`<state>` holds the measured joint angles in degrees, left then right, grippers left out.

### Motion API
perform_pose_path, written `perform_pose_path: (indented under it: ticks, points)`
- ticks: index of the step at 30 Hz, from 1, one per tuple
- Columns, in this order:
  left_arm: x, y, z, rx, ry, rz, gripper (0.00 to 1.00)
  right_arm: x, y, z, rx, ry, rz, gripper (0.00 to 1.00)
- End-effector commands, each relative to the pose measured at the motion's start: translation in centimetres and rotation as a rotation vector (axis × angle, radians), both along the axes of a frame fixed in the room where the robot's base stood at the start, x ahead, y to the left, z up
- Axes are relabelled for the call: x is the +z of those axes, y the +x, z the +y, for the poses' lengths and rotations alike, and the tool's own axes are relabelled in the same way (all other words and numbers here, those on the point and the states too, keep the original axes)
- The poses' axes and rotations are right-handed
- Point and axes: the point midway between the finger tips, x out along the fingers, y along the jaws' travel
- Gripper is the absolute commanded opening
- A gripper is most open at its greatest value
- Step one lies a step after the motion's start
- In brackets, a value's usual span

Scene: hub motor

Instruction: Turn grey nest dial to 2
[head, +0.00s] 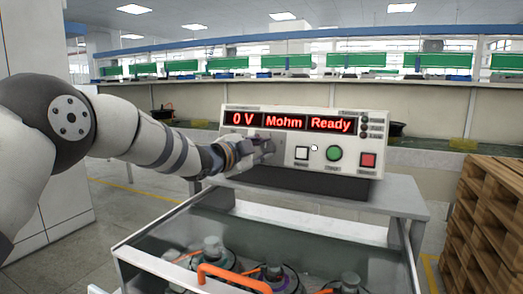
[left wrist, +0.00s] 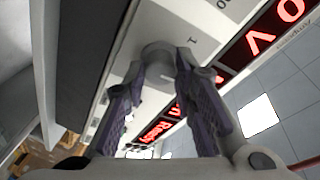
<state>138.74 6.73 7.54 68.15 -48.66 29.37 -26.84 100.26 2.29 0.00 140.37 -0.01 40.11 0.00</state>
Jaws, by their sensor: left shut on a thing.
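The tester (head: 290,178), a white box with a dark base, stands on a grey table. Its red display (head: 285,121) reads "0 V", "Mohm" and "Ready". My left gripper (head: 266,147) is at the left part of its front panel, below the display, and hides the dial there in the head view. In the left wrist view a grey round dial (left wrist: 157,50) sits between the fingertips of my left gripper (left wrist: 161,66), which is shut on it. Panel marks show beside the dial, but its setting cannot be read. My right gripper is not in view.
A white button (head: 301,153), a green button (head: 334,153) and a red button (head: 367,160) are right of the gripper. A clear-walled case (head: 150,262) with several motors and an orange handle (head: 235,276) is in front. Wooden pallets (head: 490,215) stand at right.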

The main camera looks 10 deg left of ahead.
Motion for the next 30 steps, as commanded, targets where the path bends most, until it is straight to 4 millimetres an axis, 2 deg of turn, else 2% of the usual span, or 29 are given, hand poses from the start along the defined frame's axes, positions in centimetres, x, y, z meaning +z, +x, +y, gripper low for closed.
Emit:
perform_pose_path:
  ticks: [20,21,23,30]
  points:
    - [0.08,0.02,0.07,-0.011,0.047,-0.010,0.00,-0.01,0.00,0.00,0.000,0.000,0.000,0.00]
    - [0.08,0.02,0.07,-0.011,0.047,-0.010,0.34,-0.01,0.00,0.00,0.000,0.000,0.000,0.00]
    - [0.08,0.02,0.06,-0.011,0.047,-0.010,0.45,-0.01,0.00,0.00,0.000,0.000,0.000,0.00]
    - [0.06,0.01,0.04,-0.011,0.047,-0.010,0.45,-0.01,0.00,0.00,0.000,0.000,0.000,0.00]
